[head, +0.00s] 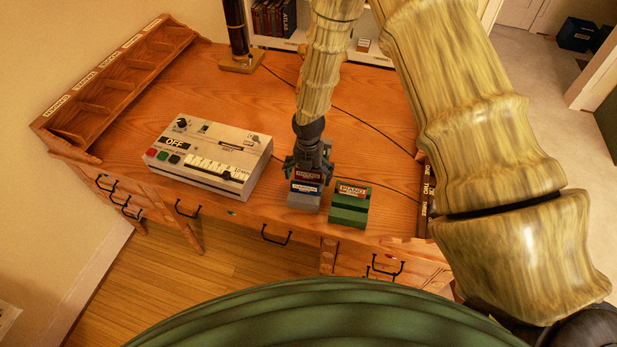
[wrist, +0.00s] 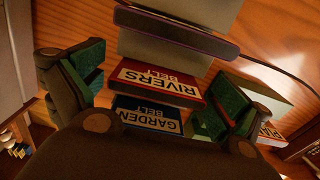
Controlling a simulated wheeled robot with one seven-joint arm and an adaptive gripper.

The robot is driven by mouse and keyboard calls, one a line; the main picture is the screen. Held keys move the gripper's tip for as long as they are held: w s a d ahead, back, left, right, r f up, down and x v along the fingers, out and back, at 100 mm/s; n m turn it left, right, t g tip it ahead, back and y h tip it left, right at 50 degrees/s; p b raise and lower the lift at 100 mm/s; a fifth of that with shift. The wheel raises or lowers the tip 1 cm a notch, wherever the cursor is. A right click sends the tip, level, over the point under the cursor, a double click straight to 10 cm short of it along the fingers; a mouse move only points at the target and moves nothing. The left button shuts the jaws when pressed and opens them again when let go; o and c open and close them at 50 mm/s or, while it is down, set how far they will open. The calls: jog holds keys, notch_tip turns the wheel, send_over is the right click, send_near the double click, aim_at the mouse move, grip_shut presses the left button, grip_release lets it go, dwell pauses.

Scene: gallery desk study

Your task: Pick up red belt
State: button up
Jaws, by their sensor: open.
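The red belt is a red block with a white label reading RIVERS BELT, upside down in the wrist view (wrist: 160,84). It also shows at the top of a small grey stand (head: 303,201) in the head view (head: 308,177). A blue piece labelled GARDEN BELT (wrist: 147,117) sits just in front of it and also shows in the head view (head: 305,187). My gripper (head: 308,160) is open above the stand. In the wrist view my gripper (wrist: 160,90) has its green-padded fingers at either side of the red belt. Contact cannot be told.
A white control box (head: 208,158) with buttons and keys is to the left. A wooden compartment rack (head: 115,75) lines the desk's left edge. A dark cable (head: 350,112) crosses the desk (head: 240,105).

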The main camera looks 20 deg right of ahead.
jog(key=c, duration=0.8)
jog(key=shift+r, duration=0.1)
